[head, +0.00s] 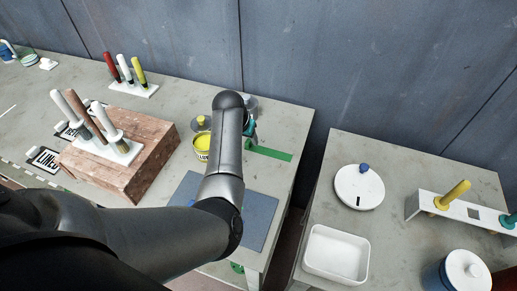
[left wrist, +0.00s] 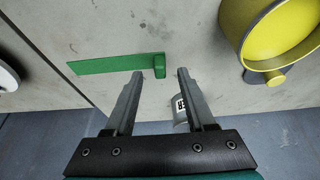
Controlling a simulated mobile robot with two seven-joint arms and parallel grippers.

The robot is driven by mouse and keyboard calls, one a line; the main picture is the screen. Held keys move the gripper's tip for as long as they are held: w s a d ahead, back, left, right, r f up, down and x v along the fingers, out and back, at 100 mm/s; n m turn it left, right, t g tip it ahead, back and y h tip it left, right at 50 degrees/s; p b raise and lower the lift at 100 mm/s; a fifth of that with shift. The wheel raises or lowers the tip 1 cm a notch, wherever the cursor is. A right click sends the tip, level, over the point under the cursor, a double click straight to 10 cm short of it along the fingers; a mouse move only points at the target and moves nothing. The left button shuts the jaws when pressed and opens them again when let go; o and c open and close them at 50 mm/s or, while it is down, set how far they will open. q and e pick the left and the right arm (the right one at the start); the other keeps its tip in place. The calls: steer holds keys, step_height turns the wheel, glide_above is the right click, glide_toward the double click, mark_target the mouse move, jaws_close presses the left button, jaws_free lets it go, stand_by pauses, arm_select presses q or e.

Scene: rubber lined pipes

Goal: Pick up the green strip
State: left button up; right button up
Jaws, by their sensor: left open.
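The green strip (head: 270,153) lies flat on the left table near its right edge, in the head view. In the left wrist view the strip (left wrist: 112,65) stretches leftward, with a thicker raised block at its right end. My left gripper (left wrist: 160,73) is open and empty. The strip's block end shows between its fingertips, but I cannot tell the height gap. In the head view my left arm covers most of the gripper, and the strip's left end is partly hidden. My right gripper is not in view.
A yellow cup (left wrist: 275,38) stands close to the right finger, and a small pale labelled object (left wrist: 183,106) shows behind that finger. A blue-grey mat (head: 260,215) lies nearer. A gap separates the right table (head: 400,170).

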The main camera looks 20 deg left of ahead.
arm_select(q)
steer(key=shift+b+x, duration=0.35)
steer(key=shift+x, duration=0.9)
jaws_close()
